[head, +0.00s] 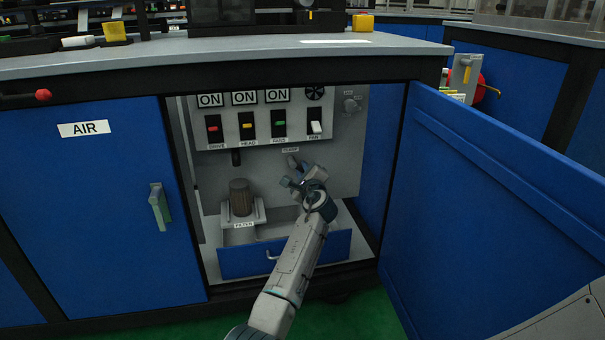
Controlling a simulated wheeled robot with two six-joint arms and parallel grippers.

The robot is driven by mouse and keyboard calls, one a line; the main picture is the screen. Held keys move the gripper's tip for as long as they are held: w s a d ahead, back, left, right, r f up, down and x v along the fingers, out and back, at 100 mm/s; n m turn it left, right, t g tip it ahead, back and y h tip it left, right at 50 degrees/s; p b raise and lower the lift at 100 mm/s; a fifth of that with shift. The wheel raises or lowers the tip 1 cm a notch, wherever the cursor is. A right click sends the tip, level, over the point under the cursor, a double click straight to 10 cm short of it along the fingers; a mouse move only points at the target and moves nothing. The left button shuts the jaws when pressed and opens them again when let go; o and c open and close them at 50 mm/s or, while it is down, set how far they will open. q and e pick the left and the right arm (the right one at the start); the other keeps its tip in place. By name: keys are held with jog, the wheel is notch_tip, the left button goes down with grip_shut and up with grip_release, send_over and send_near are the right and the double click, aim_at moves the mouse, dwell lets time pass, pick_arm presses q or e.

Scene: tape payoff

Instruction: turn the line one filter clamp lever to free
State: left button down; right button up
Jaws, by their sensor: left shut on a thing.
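The clamp lever (293,161) is a small grey piece on the pale panel inside the open cabinet, just under a small label. My left gripper (296,173) reaches in from below and is shut on the lever, hiding most of it. The exact angle of the lever cannot be told. The filter (240,198), a brown ribbed cylinder, stands upright in a white holder (243,224) marked FILTER, left of my gripper and apart from it. My right gripper is not in view.
Red, yellow, green and white switches (316,127) sit above my gripper. A blue drawer (240,262) is below it. The open blue door (490,200) stands to the right. The closed AIR door (100,200) is at left. The worktop (230,55) overhangs the opening.

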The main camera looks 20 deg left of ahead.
pick_arm(q)
jog(key=n, duration=0.2)
jog(key=r+n, duration=0.1)
jog(key=shift+w+d+n, duration=0.2)
jog(key=shift+d+n, duration=0.05)
jog(key=shift+n, duration=0.05)
jog(key=shift+r+n+b, duration=0.2)
jog(key=shift+r+n, duration=0.1)
jog(key=shift+n, duration=0.6)
jog(key=shift+r+n+b, duration=0.2)
jog(key=shift+r+n, duration=0.05)
jog(key=shift+n, duration=0.65)
jog(key=c, duration=1.4)
grip_release()
jog(key=shift+r, duration=0.1)
jog(key=shift+d, duration=0.1)
